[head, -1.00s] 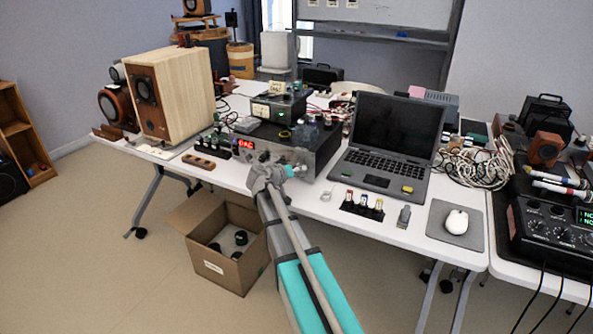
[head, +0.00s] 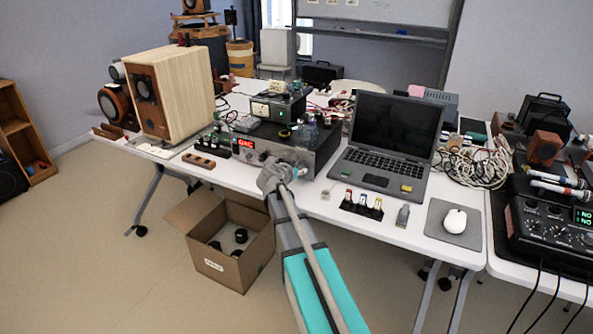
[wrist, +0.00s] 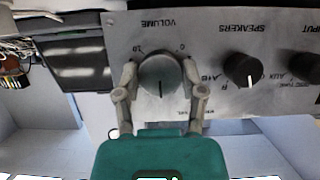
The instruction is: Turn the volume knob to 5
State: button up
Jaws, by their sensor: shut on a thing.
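The amplifier (head: 318,155) stands on the table with a red lit display on its front. In the wrist view its panel (wrist: 209,45) appears upside down. The round grey volume knob (wrist: 159,73) is under the word VOLUME, with 10 at its upper left and 0 at its upper right. Its dark pointer line points straight down in the picture, away from both marks. My gripper (wrist: 160,68) is shut on the knob, one finger on each side. In the head view my gripper (head: 277,176) is at the amplifier's front, and the knob is hidden.
On the panel, a black SPEAKERS knob (wrist: 243,70) and an INPUT knob (wrist: 306,65) sit to the right. A laptop (head: 385,147) stands right of the amplifier, with small coloured connectors (head: 362,203) before it. A cardboard box (head: 222,245) is on the floor below.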

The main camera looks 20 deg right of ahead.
jog(key=o, duration=1.1)
jog(key=shift+o, duration=0.2)
jog(key=shift+w+n+g+h, duration=0.1)
jog(key=shift+n+g+h, duration=0.45)
jog(key=shift+n, duration=0.55)
jog(key=n+g+h+b, duration=0.1)
jog(key=n+b, duration=0.1)
jog(key=n, duration=0.1)
jog(key=shift+f+h, duration=0.15)
jog(key=shift+h, duration=0.2)
jog(key=p+v, duration=0.4)
jog(key=v, duration=1)
jog(key=shift+w, duration=0.15)
